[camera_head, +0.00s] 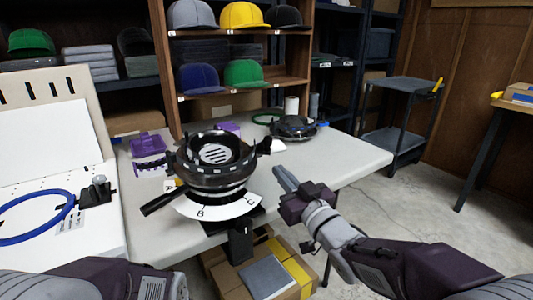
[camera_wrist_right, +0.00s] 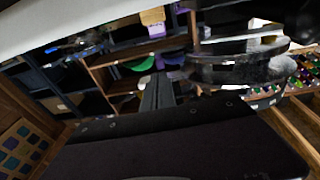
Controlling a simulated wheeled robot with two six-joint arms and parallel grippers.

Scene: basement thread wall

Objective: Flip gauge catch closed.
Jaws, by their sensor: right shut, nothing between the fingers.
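A black round gauge device (camera_head: 215,165) stands on the light table, with a slotted disc in its open top. A white curved scale (camera_head: 205,210) with letters, B and C among them, fans out below its front. A black handle (camera_head: 160,199) sticks out to the left. I cannot tell for sure which part is the catch. My right gripper (camera_head: 285,179) is shut and empty, to the right of the device and apart from it. In the right wrist view its fingers (camera_wrist_right: 158,92) are together, left of the dark ring body (camera_wrist_right: 235,68). My left gripper is out of view; only part of that arm shows.
A second dark round device (camera_head: 293,127) sits farther back on the table (camera_head: 345,158). A purple tray (camera_head: 148,144) lies behind left. A white panel with a blue hoop (camera_head: 38,212) stands left. A cap shelf (camera_head: 159,60) is behind. Cardboard boxes (camera_head: 225,278) sit below.

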